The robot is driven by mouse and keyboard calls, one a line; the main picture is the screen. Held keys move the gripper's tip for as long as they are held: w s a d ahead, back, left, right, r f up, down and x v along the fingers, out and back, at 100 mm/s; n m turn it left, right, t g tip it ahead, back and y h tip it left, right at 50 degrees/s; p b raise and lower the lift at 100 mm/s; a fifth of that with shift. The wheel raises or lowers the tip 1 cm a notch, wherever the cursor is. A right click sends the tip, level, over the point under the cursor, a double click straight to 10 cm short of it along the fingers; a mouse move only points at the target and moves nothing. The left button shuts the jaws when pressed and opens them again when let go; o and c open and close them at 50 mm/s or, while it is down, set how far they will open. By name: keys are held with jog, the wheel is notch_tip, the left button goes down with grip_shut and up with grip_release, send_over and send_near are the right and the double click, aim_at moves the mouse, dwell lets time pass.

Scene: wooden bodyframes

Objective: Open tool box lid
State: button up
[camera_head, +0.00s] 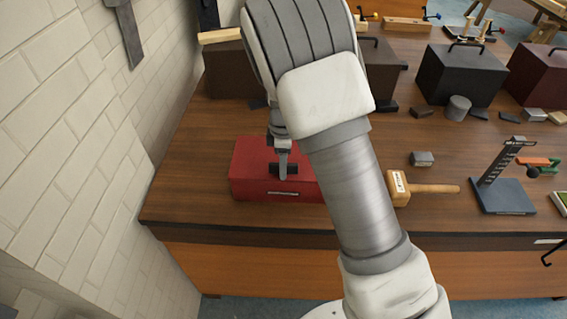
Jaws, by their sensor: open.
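The red tool box (252,167) stands near the front left edge of the wooden workbench. Its lid looks shut, with a pale latch or label strip on its front side. My gripper (283,172) is open and appears over the middle of the box. I cannot tell whether the fingers touch the box or hang above it. My arm covers the box's right end and much of the bench behind it.
A wooden mallet (428,188) lies to the right of my arm. A black box (460,76) and a dark red box (541,78) stand behind. A white brick wall (75,140) rises at the left.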

grip_shut()
dwell(1.4)
